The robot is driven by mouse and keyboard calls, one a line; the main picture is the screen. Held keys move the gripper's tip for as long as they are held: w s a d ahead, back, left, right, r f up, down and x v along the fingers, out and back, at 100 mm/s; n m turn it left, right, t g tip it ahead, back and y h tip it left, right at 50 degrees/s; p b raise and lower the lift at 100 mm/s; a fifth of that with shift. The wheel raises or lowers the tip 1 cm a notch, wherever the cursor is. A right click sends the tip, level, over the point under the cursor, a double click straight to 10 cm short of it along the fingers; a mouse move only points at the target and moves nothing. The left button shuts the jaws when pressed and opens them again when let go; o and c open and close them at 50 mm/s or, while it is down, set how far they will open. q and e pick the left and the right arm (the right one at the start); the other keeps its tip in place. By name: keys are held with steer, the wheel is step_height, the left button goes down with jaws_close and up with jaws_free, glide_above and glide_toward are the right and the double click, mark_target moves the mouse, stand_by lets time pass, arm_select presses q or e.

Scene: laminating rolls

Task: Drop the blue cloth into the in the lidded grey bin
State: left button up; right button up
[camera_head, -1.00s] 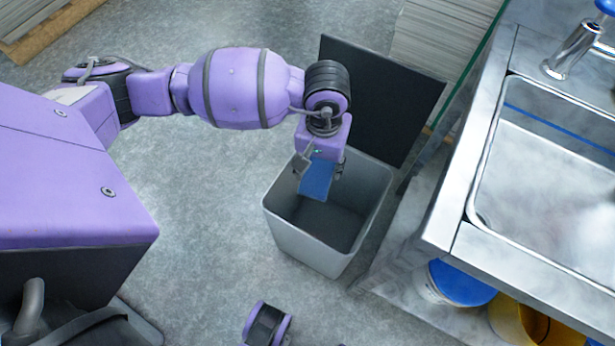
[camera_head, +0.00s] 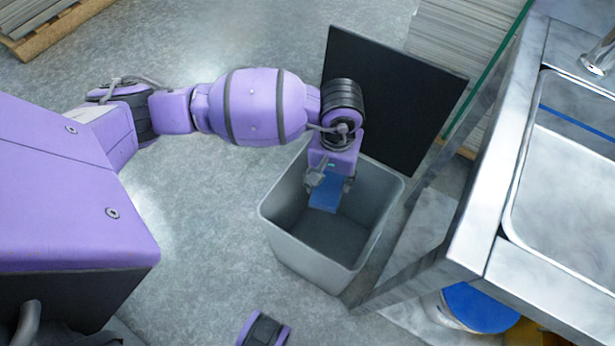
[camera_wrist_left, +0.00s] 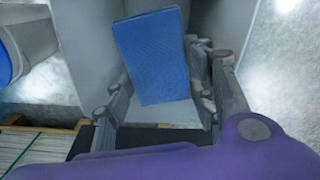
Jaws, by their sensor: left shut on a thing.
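The blue cloth (camera_head: 326,193) is a flat folded piece held in my left gripper (camera_head: 330,184). In the left wrist view the cloth (camera_wrist_left: 153,58) sits between the fingers of the left gripper (camera_wrist_left: 160,95). The grey bin (camera_head: 318,262) stands on the floor with its dark lid (camera_head: 392,98) swung up at the back. The gripper and cloth are over the bin's opening, near its back side. I cannot tell how far the cloth hangs below the rim. The bin's visible floor looks empty. A small part of my right arm shows at the bottom edge; its gripper is not seen.
A steel sink counter (camera_head: 480,230) stands to the right of the bin. A bucket with a blue lid (camera_head: 478,307) is under it. Stacked sheets (camera_head: 455,45) stand behind the lid. A wooden pallet (camera_head: 62,28) is at the far left. Floor left of the bin is clear.

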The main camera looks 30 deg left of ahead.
arm_select(q)
steer(key=shift+w+r, duration=0.1)
steer(key=shift+w, duration=0.05)
steer(key=o, duration=1.2)
arm_select(e)
steer(key=shift+w, duration=0.25)
steer(key=shift+s, duration=0.1)
arm_select(q)
step_height(320, 180, up, 12)
